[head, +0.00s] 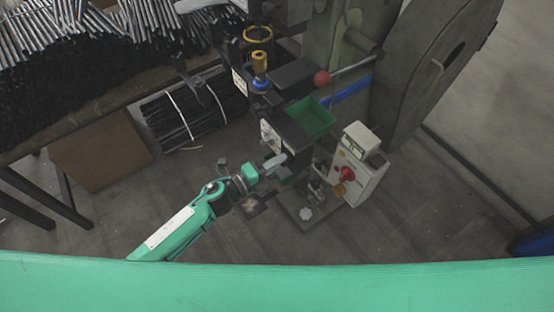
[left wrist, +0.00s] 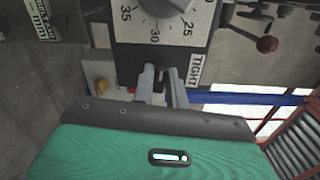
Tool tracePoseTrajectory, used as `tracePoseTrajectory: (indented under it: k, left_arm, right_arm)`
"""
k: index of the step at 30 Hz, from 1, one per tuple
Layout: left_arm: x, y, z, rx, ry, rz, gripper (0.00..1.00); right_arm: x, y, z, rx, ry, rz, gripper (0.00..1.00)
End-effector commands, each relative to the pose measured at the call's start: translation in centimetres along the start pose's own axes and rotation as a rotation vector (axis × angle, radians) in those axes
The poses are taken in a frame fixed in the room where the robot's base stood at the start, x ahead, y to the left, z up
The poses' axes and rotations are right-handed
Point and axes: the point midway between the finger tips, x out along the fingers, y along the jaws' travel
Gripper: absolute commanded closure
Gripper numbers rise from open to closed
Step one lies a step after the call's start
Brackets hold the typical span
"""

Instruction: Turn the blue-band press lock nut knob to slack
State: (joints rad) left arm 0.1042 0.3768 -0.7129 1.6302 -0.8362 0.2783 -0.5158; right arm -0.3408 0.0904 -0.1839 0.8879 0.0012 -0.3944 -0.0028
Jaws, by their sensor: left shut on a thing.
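The blue-band press (head: 300,75) stands in the middle of the head view, with a blue band (head: 350,91) on its body. Its white dial plate (left wrist: 146,27), with numbers 35, 30 and 25, faces my left wrist camera. Below the dial, the small dark lock nut knob (left wrist: 160,74) sits between my left fingers, beside a TIGHT label (left wrist: 195,70). My left gripper (left wrist: 161,88) is shut on this knob; the fingers partly hide it. In the head view my left gripper (head: 276,162) reaches the press front and the knob is hidden. My right gripper is not in view.
A green bin (head: 312,118) and a red-ball lever (head: 322,78) are on the press. A control box (head: 357,168) with a red button stands to its right. Black rod bundles (head: 190,115) lie behind left. The floor at the lower left is bare.

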Motion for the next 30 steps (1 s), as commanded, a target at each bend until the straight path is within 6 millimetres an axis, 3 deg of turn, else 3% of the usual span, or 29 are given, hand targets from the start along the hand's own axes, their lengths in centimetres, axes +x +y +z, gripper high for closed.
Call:
tracePoseTrajectory:
  k: [17,18,21,30]
  left_arm:
    - [0.01,-0.01,0.14,-0.032,-0.003,0.000,1.00]
    - [0.01,-0.01,0.14,-0.032,-0.003,0.000,0.82]
    - [0.01,0.00,0.11,-0.032,-0.002,0.000,0.64]
    - [-0.14,0.05,0.04,-0.032,-0.001,0.000,0.64]
  right_arm:
    - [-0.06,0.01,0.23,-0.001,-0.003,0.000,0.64]
    - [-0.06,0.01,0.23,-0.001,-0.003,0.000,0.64]
    - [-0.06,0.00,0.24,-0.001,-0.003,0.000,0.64]
    - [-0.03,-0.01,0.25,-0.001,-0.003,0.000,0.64]
